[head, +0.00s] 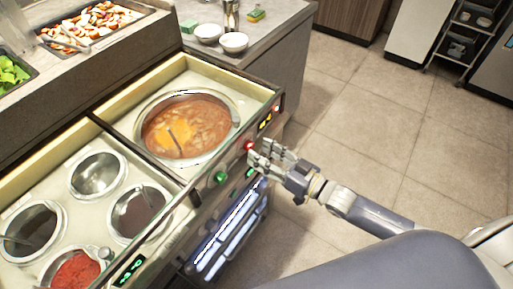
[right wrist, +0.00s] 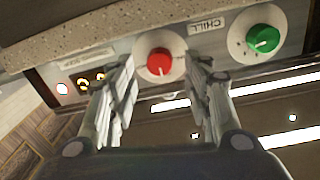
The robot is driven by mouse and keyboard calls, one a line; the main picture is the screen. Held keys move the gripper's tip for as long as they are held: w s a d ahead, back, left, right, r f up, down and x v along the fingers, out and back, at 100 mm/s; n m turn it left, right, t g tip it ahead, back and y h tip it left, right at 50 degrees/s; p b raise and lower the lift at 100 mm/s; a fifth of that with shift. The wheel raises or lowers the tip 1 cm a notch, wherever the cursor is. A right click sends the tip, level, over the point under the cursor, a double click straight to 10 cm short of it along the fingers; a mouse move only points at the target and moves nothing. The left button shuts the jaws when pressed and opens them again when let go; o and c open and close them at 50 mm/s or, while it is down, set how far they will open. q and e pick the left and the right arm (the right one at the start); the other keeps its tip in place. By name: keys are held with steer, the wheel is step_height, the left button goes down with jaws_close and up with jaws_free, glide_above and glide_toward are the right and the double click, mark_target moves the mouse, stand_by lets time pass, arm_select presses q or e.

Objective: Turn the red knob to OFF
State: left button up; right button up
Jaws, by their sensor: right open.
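The red knob (right wrist: 160,62) sits on a pale round plate on the front panel in the right wrist view. In the head view the red knob (head: 249,146) shows just left of my right gripper's fingertips. My right gripper (head: 262,153) is open, and its fingers are at the panel front. In the right wrist view the right gripper (right wrist: 165,75) has one finger on each side of the red knob, with gaps left and right. I cannot tell whether the fingertips reach past the knob's face. My left gripper is not in view.
A green knob (right wrist: 263,40) sits right of the red one, beside a CHILL label. Lit displays (right wrist: 92,80) and a red light are on the left. A soup pot (head: 187,127) is sunk in the counter above. Floor (head: 350,120) to the right is clear.

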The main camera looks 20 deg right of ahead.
mark_target(249, 146)
steer(key=shift+x, duration=1.05)
steer(key=shift+w+a, duration=0.2)
steer(key=shift+w, duration=0.1)
steer(key=shift+c, duration=0.3)
steer(key=c, duration=1)
